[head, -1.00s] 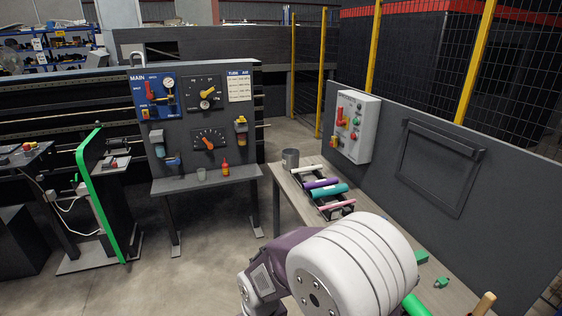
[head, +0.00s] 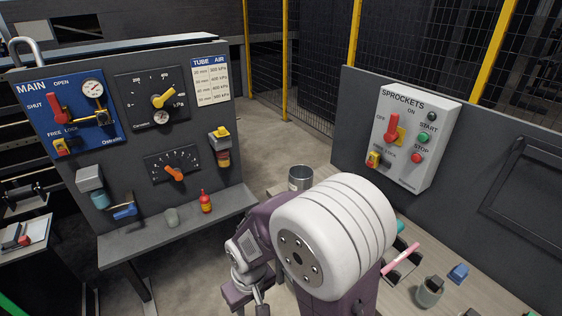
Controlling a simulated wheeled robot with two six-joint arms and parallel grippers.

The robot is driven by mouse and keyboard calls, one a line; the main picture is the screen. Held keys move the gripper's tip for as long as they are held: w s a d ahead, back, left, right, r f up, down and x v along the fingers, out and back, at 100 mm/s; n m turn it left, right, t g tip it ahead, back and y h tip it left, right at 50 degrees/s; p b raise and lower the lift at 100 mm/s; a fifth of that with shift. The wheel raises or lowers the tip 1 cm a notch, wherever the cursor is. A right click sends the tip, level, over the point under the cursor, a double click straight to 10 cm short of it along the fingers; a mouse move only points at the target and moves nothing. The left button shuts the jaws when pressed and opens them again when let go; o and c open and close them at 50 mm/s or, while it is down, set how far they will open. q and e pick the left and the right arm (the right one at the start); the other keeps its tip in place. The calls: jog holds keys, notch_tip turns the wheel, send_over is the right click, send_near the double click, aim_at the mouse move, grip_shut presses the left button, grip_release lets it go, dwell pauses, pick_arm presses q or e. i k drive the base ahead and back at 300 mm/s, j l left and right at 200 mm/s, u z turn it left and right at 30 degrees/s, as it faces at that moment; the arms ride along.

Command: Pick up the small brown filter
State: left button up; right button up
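I cannot make out a small brown filter for certain in the head view. A small grey-brown cup-like piece (head: 171,217) stands upright on the shelf of the left panel. My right arm fills the lower middle. Its gripper (head: 249,301) is low, in front of and right of the shelf, apart from these things. The gripper is partly cut off by the bottom edge, so its opening is unclear. My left gripper is out of view.
A red bottle (head: 205,202) stands on the grey shelf (head: 190,230). Right of my arm, the workbench (head: 480,296) holds a pink rod (head: 401,260), a grey-green jar (head: 430,292) and a blue block (head: 458,273). A metal can (head: 299,178) stands behind my arm.

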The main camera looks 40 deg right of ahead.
aim_at(434, 285)
jog(key=i+j+z, duration=0.25)
jog(key=i, duration=0.25)
jog(key=i+j+z, duration=0.1)
jog(key=i+z, duration=0.15)
jog(key=i, duration=0.25)
jog(key=z, duration=3.2)
jog(key=i+z, duration=0.1)
jog(key=i, duration=0.4)
